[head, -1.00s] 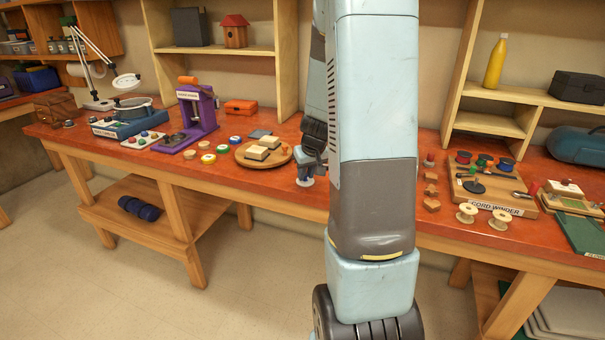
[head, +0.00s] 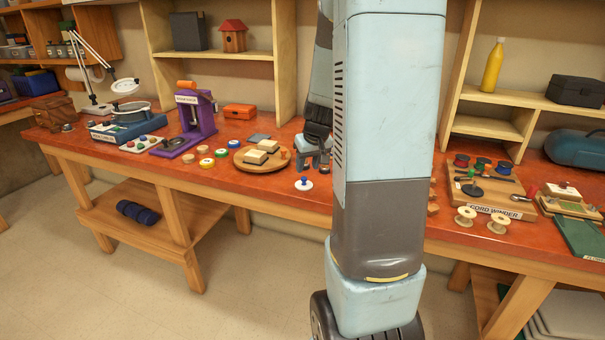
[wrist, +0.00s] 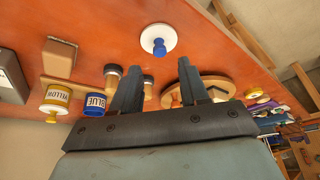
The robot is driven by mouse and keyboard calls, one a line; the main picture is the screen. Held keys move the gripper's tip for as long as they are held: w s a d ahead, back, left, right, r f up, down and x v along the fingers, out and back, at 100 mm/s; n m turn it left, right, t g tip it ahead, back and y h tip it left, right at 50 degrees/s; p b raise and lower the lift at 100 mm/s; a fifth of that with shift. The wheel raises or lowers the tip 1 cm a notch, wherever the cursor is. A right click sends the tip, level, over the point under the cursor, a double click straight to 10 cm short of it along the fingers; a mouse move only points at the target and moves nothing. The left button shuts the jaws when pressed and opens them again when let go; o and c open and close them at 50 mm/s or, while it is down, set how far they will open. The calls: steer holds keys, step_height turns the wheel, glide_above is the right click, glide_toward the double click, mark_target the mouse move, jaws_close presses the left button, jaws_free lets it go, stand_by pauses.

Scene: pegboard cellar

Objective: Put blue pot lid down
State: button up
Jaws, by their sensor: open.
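The blue pot lid is a white disc with a blue knob (head: 304,184). It lies flat, knob up, on the red bench top near the front edge. It also shows in the wrist view (wrist: 157,41), clear of my fingers. My gripper (head: 313,162) is open and empty, just behind and above the lid. Its two fingers (wrist: 158,80) show apart in the wrist view. The blue pot (wrist: 95,106), with a "BLUE" label, stands beside the yellow pot (wrist: 56,98) in the wrist view. My arm hides part of the bench in the head view.
A round wooden board (head: 240,159) with blocks lies left of my gripper. Coloured discs (head: 206,162) and a purple press (head: 184,136) are further left. The cord winder (head: 508,211) and spools (head: 465,216) are right of my arm. Bench around the lid is bare.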

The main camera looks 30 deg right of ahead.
steer(key=s+a+r+n, duration=0.1)
steer(key=s+a+r, duration=1)
steer(key=r, duration=0.3)
steer(key=s+a+r+t, duration=0.1)
steer(key=s+a+r, duration=0.1)
steer(key=s+a, duration=0.6)
steer(key=s, duration=0.3)
steer(key=shift+s+a+r+y, duration=0.25)
steer(key=shift+s+r+y, duration=0.05)
steer(key=shift+s, duration=0.1)
